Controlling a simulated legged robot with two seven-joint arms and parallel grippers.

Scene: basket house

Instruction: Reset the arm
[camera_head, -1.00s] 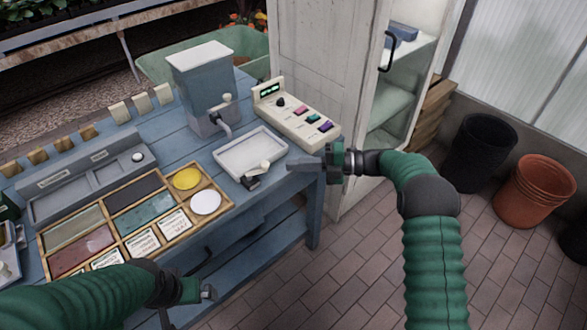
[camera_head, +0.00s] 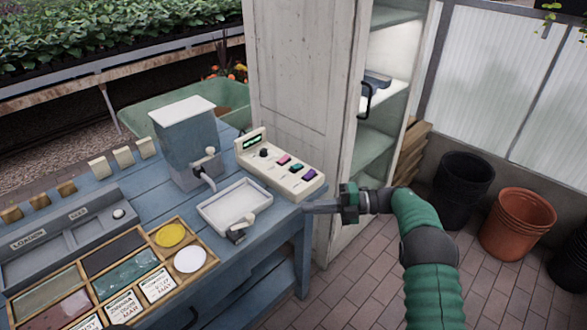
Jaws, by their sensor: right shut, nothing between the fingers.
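My right arm (camera_head: 428,262) comes in from the lower right in green sleeves. Its gripper (camera_head: 308,208) is shut and empty. It points left, just off the right front corner of the blue table (camera_head: 290,224), in front of the white cabinet. It appears apart from the white tray (camera_head: 238,196) and the control box (camera_head: 310,186), to the right of both. My left arm and gripper are out of view.
A grey dispenser (camera_head: 187,150) stands behind the tray. A wooden compartment box (camera_head: 215,258) with yellow and white discs lies at the front left. The cabinet door (camera_head: 300,90) stands behind the table. Black (camera_head: 462,185) and terracotta pots (camera_head: 517,225) stand right. Brick floor is clear in front.

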